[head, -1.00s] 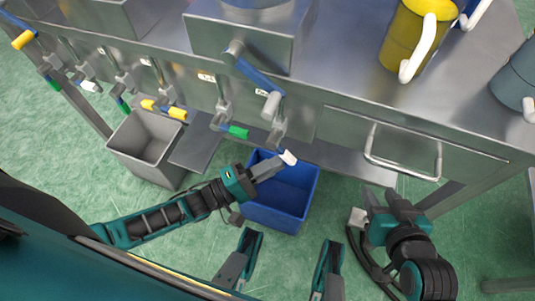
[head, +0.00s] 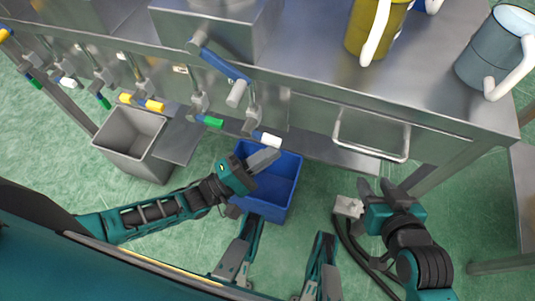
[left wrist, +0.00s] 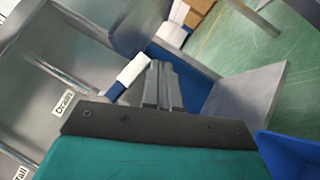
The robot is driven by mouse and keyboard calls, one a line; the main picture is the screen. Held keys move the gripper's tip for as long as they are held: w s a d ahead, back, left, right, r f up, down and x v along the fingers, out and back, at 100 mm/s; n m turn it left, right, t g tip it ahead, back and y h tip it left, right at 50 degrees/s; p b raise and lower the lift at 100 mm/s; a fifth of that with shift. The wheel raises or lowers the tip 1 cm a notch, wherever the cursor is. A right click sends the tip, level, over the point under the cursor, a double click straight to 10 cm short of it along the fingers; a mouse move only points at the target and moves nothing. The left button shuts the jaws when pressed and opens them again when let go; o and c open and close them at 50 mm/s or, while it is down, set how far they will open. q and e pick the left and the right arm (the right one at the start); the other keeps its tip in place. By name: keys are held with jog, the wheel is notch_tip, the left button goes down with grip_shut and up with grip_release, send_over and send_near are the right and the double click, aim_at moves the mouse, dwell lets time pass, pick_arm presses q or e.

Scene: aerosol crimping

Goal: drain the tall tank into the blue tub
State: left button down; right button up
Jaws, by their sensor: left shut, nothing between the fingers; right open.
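The blue tub (head: 284,196) stands on the floor under the bench front. A drain valve with a white-tipped handle (head: 269,140) is just above it. The handle (left wrist: 133,68) also shows in the left wrist view, beside a "Drain" label (left wrist: 63,103). My left gripper (head: 265,158) is shut and empty, just below the handle and over the tub's back part. In the left wrist view its fingers (left wrist: 162,88) are close beside the handle; I cannot tell whether they touch. My right gripper (head: 378,190) is open and empty, right of the tub. I cannot tell which vessel is the tall tank.
A grey bin (head: 128,140) stands left of the tub. Several valves with yellow, green and white handles line the bench front. A blue lever (head: 222,65) is above the drain valve. A yellow jug (head: 366,28) and a grey jug (head: 492,50) stand on the bench (head: 320,75).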

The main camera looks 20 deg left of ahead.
jog(key=shift+s+d+f, duration=0.1)
jog(key=shift+d+f, duration=0.05)
jog(key=shift+f, duration=0.15)
jog(key=shift+r, duration=0.1)
dwell(0.3)
